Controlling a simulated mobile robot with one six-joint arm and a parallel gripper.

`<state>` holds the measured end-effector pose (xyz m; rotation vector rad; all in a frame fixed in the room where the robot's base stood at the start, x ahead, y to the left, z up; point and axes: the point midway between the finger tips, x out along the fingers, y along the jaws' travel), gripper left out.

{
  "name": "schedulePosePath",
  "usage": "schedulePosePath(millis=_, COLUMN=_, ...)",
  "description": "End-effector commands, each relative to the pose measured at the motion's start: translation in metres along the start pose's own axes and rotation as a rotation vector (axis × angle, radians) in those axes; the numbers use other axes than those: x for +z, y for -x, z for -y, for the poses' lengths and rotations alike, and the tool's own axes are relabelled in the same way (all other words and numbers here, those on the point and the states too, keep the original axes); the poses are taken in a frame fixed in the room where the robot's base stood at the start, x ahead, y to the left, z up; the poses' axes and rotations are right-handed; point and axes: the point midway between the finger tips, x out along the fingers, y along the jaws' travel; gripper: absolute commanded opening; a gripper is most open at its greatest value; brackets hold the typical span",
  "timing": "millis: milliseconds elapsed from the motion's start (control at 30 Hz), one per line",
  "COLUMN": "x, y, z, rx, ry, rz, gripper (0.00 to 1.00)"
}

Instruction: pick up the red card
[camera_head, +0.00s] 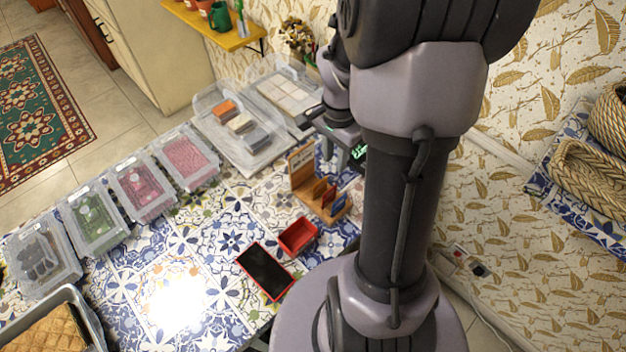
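I cannot single out the red card for certain. A small wooden stand (303,168) on the tiled table holds several upright card-like pieces. One of them is a reddish-brown piece (319,188), and a dark blue one is beside it. A small open red tray (297,236) lies in front of the stand. My gripper (333,134) is above and behind the stand, touching nothing that I can see. My arm partly hides it, and its finger opening is not clear.
A black, red-edged flat device (265,271) lies beside the red tray. Several clear bins line the table's left edge, including one with dark red contents (140,190). The middle left of the table is clear.

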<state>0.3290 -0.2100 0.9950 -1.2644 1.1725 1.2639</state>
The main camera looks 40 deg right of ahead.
Motion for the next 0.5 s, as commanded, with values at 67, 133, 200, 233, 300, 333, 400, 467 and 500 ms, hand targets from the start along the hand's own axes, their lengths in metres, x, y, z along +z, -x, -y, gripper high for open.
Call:
schedulePosePath(millis=67, x=0.001, y=-0.033, z=-0.001, rx=0.004, ry=0.001, rz=0.004, gripper=0.28)
schedulePosePath(millis=133, x=0.002, y=-0.055, z=-0.001, rx=0.003, ry=0.001, rz=0.003, gripper=0.28)
schedulePosePath(millis=200, x=0.002, y=-0.073, z=-0.001, rx=0.002, ry=0.002, rz=0.003, gripper=0.28)
schedulePosePath(millis=233, x=0.002, y=-0.079, z=-0.001, rx=0.002, ry=0.002, rz=0.003, gripper=0.28)
schedulePosePath(millis=300, x=0.002, y=-0.090, z=0.000, rx=0.001, ry=0.002, rz=0.002, gripper=0.28)
schedulePosePath(millis=333, x=0.002, y=-0.093, z=0.000, rx=0.001, ry=0.002, rz=0.002, gripper=0.28)
schedulePosePath(millis=400, x=0.002, y=-0.097, z=0.000, rx=0.000, ry=0.003, rz=0.001, gripper=0.28)
schedulePosePath(millis=467, x=0.003, y=-0.102, z=0.000, rx=0.000, ry=0.003, rz=0.001, gripper=0.28)
schedulePosePath(millis=500, x=0.004, y=-0.107, z=0.000, rx=0.000, ry=0.003, rz=0.001, gripper=0.28)
